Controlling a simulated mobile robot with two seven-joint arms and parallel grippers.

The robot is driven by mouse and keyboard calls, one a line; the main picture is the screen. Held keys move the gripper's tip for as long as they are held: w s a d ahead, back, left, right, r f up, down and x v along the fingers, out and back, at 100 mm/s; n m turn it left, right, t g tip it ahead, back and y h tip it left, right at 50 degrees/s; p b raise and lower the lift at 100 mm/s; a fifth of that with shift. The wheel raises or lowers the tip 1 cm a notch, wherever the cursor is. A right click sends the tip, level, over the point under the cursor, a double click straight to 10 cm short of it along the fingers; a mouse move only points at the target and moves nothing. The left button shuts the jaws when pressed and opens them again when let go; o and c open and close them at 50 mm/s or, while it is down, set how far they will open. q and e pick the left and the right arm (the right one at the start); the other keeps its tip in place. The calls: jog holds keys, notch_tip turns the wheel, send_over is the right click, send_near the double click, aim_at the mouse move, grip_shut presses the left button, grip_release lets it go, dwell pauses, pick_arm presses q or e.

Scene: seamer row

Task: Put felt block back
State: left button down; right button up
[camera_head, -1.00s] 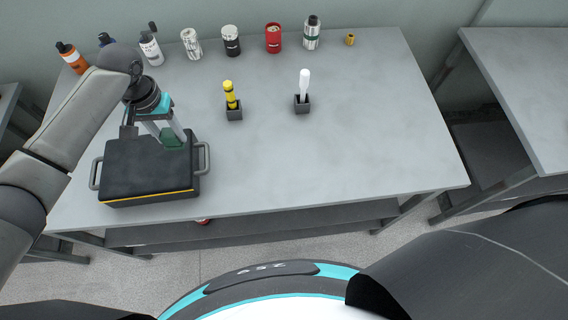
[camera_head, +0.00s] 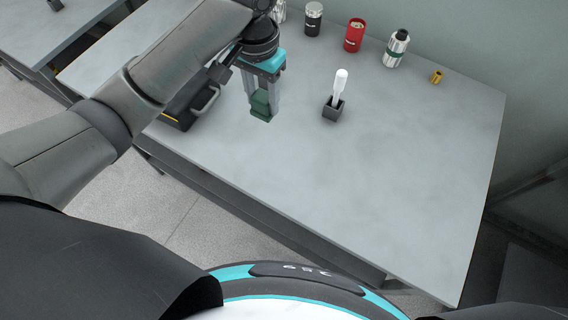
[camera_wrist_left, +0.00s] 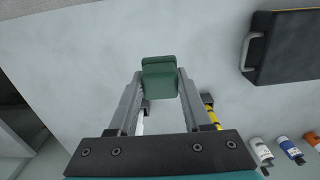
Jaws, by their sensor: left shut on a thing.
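The green felt block (camera_head: 261,104) is held between the fingertips of my left gripper (camera_head: 263,100), above the bench to the right of the black case (camera_head: 184,106). The wrist view shows the green block (camera_wrist_left: 159,77) gripped at the fingertips (camera_wrist_left: 159,84), with grey bench top behind it. The black case (camera_wrist_left: 285,48) lies to the upper right there, with its handle toward the block. In the head view my arm covers much of the case. My right gripper is not in view.
A small dark holder (camera_head: 332,112) with a white-handled tool (camera_head: 340,82) stands right of my left gripper. A red can (camera_head: 354,35), a silver canister (camera_head: 396,48) and a small brass piece (camera_head: 436,77) line the back edge. The bench's right side is clear.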

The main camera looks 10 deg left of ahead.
pick_arm(q)
jog(key=shift+s+d+f, duration=0.1)
jog(key=shift+d+f, duration=0.05)
jog(key=shift+f, duration=0.05)
notch_tip(320, 180, down, 15)
jog(key=shift+r+b, duration=0.1)
jog(key=shift+b, duration=1.1)
jog(key=shift+f+b, duration=0.45)
jog(key=shift+f, duration=1.95)
jog(key=shift+f, duration=0.15)
jog(key=shift+c, duration=1.7)
grip_release()
notch_tip(320, 180, up, 12)
jog(key=p, duration=0.2)
jog(key=shift+r, duration=0.2)
